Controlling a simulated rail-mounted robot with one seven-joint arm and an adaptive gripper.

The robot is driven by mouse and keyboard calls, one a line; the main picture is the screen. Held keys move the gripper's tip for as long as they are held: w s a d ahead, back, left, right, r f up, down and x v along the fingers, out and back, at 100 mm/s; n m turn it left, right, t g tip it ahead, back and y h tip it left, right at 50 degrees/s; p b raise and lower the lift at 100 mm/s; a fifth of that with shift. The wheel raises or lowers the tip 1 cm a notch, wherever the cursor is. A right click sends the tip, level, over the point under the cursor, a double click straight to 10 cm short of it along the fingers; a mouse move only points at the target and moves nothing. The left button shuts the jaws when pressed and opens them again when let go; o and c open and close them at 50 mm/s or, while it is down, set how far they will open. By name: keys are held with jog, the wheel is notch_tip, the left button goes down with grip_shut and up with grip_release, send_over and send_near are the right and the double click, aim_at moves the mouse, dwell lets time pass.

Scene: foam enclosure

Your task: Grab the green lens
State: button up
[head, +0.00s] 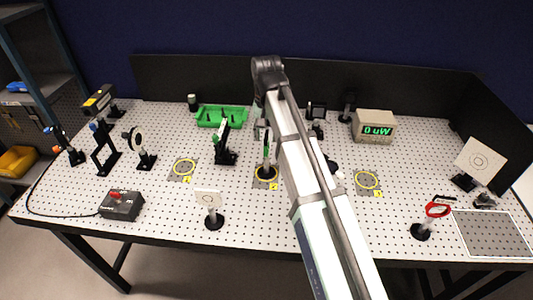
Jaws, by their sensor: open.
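My gripper (262,132) points down behind my arm near the middle of the board. It is small and partly hidden in the head view, and it is open. A post-mounted optic (266,167) stands upright in the yellow ring marked 2, just below my gripper. A little green shows near its top, but its lens is mostly hidden; I cannot tell whether the fingers touch it. To its left, a black mount with a green-edged part (222,138) stands on the board, apart from my gripper.
A green tray (222,117) lies behind. Yellow rings 1 (185,167) and 3 (367,180) look empty. A white card on a post (208,202), a red-rimmed lens (437,210) and a power meter (374,127) stand around. My arm hides part of the right-centre board.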

aim_at(267, 146)
jog(key=shift+f+p, duration=1.2)
jog(key=shift+f, duration=1.45)
jog(key=shift+c, duration=0.4)
grip_shut()
